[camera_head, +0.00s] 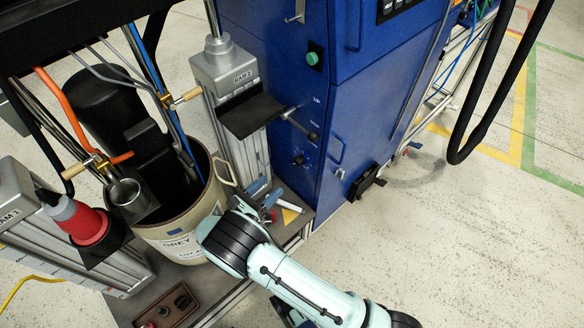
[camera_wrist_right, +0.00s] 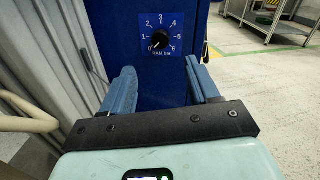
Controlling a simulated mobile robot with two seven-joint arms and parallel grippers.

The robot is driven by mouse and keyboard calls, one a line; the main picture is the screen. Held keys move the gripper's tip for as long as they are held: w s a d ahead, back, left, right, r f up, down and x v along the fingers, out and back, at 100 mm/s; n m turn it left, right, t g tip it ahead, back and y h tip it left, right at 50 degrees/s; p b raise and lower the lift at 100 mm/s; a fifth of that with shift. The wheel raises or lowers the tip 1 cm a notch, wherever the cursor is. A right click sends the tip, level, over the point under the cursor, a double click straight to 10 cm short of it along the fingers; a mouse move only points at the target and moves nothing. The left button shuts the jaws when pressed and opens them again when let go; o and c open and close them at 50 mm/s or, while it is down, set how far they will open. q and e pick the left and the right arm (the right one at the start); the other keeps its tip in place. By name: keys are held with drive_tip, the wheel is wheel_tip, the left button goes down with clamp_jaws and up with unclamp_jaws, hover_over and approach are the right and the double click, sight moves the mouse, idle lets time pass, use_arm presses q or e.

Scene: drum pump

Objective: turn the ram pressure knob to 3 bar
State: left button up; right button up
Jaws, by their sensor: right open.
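The ram pressure knob (camera_wrist_right: 160,40) is black and sits on a blue dial plate marked 0 to 6 and "RAM bar". Its white mark points to the lower left, at about 0. In the head view the knob (camera_head: 298,159) is small on the front of the blue cabinet. My right gripper (camera_head: 265,192) is open, its blue fingers below and left of the knob. In the right wrist view the open fingers (camera_wrist_right: 160,75) stand on either side below the dial, with nothing between them. My left gripper is not in view.
A lever handle (camera_head: 300,124) sticks out of the blue cabinet (camera_head: 352,130) above the knob. The RAM 2 column (camera_head: 228,85) and a beige drum (camera_head: 185,232) stand to the left. A black latch (camera_head: 367,182) is low on the cabinet.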

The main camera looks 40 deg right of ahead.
sight(296, 164)
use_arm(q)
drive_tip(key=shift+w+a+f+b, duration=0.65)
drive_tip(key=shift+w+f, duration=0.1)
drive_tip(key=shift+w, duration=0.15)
use_arm(e)
drive_tip(key=d, duration=0.3)
drive_tip(key=w+d, duration=0.1)
drive_tip(key=d, duration=0.7)
drive_tip(key=shift+w, duration=0.35)
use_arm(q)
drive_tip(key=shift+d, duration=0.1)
use_arm(e)
drive_tip(key=c, duration=1)
